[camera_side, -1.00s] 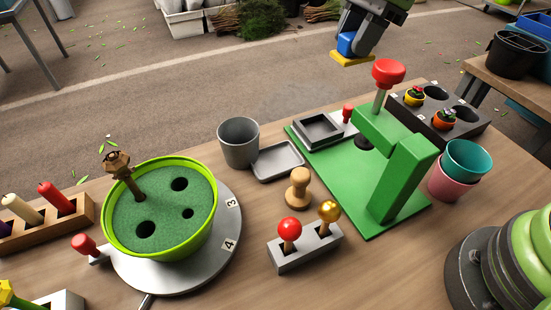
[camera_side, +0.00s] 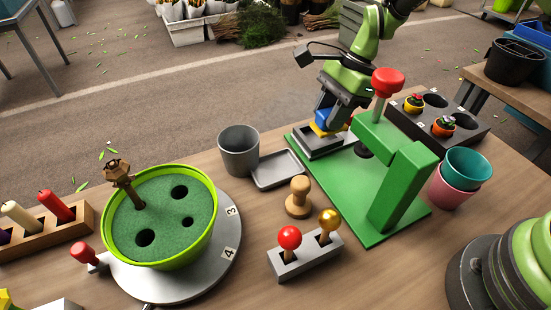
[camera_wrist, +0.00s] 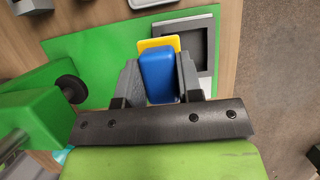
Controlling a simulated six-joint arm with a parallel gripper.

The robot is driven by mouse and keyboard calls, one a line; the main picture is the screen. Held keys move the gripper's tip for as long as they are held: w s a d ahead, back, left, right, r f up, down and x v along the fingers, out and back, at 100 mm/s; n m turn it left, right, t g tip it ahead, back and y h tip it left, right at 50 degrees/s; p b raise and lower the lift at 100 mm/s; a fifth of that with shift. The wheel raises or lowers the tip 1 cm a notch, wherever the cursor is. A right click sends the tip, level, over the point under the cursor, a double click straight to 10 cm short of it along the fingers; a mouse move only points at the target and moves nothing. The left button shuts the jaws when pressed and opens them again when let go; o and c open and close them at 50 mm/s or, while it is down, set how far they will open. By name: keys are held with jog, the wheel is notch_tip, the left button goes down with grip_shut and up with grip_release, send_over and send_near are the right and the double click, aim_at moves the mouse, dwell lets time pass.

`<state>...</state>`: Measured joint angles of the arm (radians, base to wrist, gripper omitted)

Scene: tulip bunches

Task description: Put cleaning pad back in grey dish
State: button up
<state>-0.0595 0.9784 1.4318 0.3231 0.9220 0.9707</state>
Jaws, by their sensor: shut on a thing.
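My gripper (camera_side: 328,120) is shut on the cleaning pad (camera_wrist: 157,72), a blue block with a yellow pad underneath. The pad also shows in the side view (camera_side: 322,117), low at the square grey tray (camera_side: 312,150) on the green base. In the wrist view the yellow edge overlaps the left side of that tray (camera_wrist: 211,47); I cannot tell whether it touches it. A shallow grey dish (camera_side: 278,169) lies beside the green base, left of the pad; its edge shows at the top of the wrist view (camera_wrist: 150,3).
The green press stand (camera_side: 398,185) with its red knob (camera_side: 388,82) rises close to the right of my gripper. A grey cup (camera_side: 239,150) stands left of the dish. A wooden stamp (camera_side: 299,198) stands in front of it. A dark planter (camera_side: 440,122) is behind right.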

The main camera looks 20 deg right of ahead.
jog(key=a+f, duration=0.2)
jog(key=a, duration=0.1)
jog(key=a+f, duration=0.2)
jog(key=a, duration=0.2)
jog(key=a+f, duration=0.2)
jog(key=a, duration=0.2)
jog(key=shift+a+f, duration=0.1)
jog(key=shift+a, duration=0.1)
jog(key=shift+f, duration=0.15)
jog(key=shift+f, duration=0.15)
jog(key=o, duration=0.9)
jog(key=v, duration=1)
jog(key=shift+a, duration=0.15)
jog(key=shift+s, duration=0.1)
